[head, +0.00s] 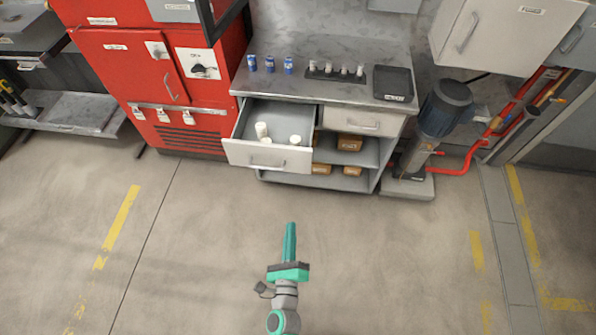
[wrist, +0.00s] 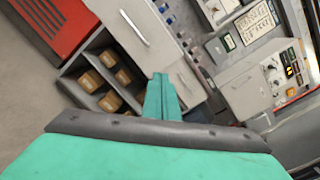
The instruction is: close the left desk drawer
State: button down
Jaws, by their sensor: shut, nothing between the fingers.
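The left desk drawer (head: 268,157) is pulled open from the grey desk (head: 330,92) in the head view. A few white items (head: 262,131) lie inside it. Its front with a bar handle also shows in the wrist view (wrist: 120,22). My gripper (head: 290,228) is shut and empty. It is in front of the desk and apart from the drawer, in the lower middle of the head view. Its teal fingers also show in the wrist view (wrist: 160,90). The right desk drawer (head: 360,121) is shut.
Blue cans (head: 269,64), small white bottles and a dark tray (head: 393,84) stand on the desk top. Cardboard boxes (head: 350,142) sit on shelves below. A red cabinet (head: 165,85) stands left and a pump (head: 440,110) right. The floor before the desk is clear.

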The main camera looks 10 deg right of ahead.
jog(key=w+d+f+m+h, duration=0.2)
jog(key=w+m, duration=0.7)
send_near(299, 163)
jog(key=shift+m, duration=0.4)
jog(key=x, duration=0.6)
jog(key=shift+w+d, duration=0.2)
